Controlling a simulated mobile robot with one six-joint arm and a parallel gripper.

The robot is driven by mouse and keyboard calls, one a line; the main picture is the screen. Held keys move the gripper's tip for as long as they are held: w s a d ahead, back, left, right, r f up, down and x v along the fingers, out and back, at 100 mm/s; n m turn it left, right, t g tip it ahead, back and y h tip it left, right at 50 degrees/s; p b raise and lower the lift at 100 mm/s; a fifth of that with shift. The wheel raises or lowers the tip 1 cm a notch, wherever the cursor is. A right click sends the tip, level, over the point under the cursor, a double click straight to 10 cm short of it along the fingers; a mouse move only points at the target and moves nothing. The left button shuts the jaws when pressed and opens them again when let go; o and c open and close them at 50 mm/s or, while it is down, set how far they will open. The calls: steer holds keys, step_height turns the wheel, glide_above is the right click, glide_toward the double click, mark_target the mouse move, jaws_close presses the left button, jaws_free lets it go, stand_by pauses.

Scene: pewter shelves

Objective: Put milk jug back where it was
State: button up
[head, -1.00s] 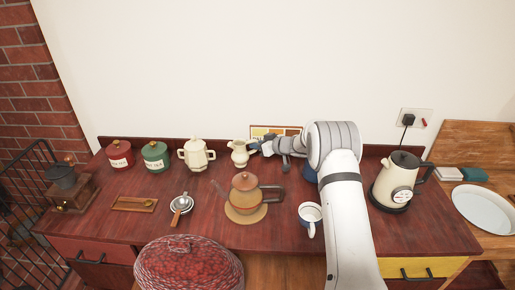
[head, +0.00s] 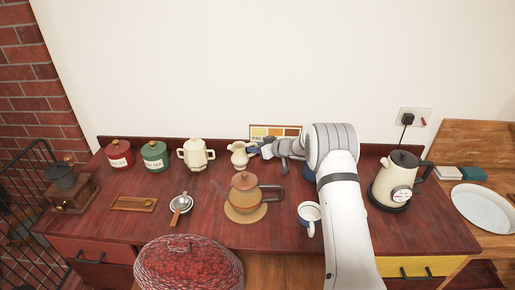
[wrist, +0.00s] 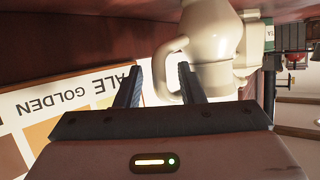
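The cream milk jug (head: 239,156) stands at the back of the dark red table, upright as far as the head view shows. In the wrist view the jug (wrist: 209,45) is close ahead, its handle loop reaching between my fingers. My gripper (head: 255,149) comes at the jug from the right. In the wrist view the two fingers (wrist: 160,77) are apart, with a visible gap between the left finger and the handle; the gripper looks open around the handle. The jug's base contact is too small to judge closely.
A cream teapot (head: 196,154) stands left of the jug, and a brown teapot (head: 243,190) in front. A tea chart (head: 276,132) leans behind my gripper. A white mug (head: 309,214) and a kettle (head: 396,182) stand to the right. Some table left of the brown teapot is clear.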

steer(key=s+d+r+m+t+h+b, duration=0.1)
steer(key=s+d+r+m+t+h, duration=0.15)
steer(key=d+r, duration=0.45)
steer(key=s+d+r+m+t+h, duration=0.1)
steer(key=s+d+r+h, duration=0.3)
steer(key=r, duration=0.4)
steer(key=s+d+r+m+h, duration=0.35)
steer(key=s+d+r, duration=0.3)
steer(key=s, duration=0.25)
steer(key=s+f+m+g, duration=0.1)
steer(key=s+g, duration=0.3)
steer(key=s, duration=1.5)
steer(key=s+f+m+g, duration=0.1)
steer(key=s+f+g, duration=0.2)
steer(key=s, duration=1.5)
steer(key=shift+s+a+m+g+h, duration=0.2)
steer(key=shift+s+m+g+h, duration=0.15)
steer(key=shift+g, duration=0.5)
